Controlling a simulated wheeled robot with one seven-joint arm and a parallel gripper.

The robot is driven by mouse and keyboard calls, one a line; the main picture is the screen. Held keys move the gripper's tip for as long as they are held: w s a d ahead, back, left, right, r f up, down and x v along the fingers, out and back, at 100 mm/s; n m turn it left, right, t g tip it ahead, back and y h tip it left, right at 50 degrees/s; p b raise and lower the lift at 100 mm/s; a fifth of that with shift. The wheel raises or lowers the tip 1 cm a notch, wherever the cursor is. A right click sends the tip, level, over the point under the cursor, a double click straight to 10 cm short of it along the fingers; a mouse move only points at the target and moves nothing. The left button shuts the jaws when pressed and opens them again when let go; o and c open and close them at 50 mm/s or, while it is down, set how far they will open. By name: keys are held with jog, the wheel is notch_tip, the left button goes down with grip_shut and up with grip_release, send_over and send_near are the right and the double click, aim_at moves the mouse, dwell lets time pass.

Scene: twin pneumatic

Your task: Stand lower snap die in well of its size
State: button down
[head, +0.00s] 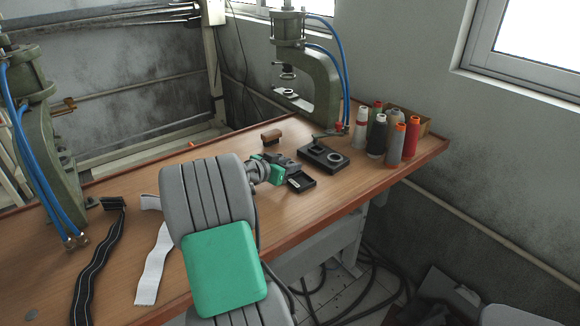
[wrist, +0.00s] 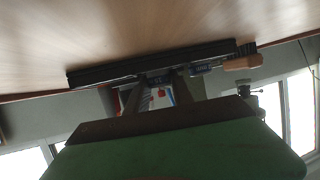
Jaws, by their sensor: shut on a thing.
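In the wrist view my gripper's two dark fingers (wrist: 162,92) reach toward the long black edge of the tray (wrist: 100,76), which carries small pale labels too small to read surely. The wells inside the tray are not clear. I cannot tell whether the held thing touches the tray.
Thread spools (head: 377,135) stand at the right. Green presses (head: 322,85) stand at back and left.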

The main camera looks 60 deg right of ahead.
jog(key=c, duration=1.3)
grip_release()
jog(key=shift+s+a+f, duration=0.1)
jog(key=shift+a+f, duration=0.05)
jog(key=shift+f, duration=0.4)
jog(key=shift+s+a+f, duration=0.1)
jog(key=shift+f, duration=0.4)
jog(key=shift+o, duration=0.8)
jog(key=shift+r, duration=0.15)
jog(key=shift+o, duration=0.2)
jog(key=shift+r+p, duration=0.4)
jog(key=shift+p, duration=0.25)
jog(key=shift+w+a+r+p, duration=0.15)
jog(key=shift+r+p, duration=0.15)
jog(key=v, duration=0.3)
jog(key=b+v, duration=0.1)
jog(key=v, duration=0.7)
jog(key=shift+w+r, duration=0.1)
jog(key=shift+r, duration=0.4)
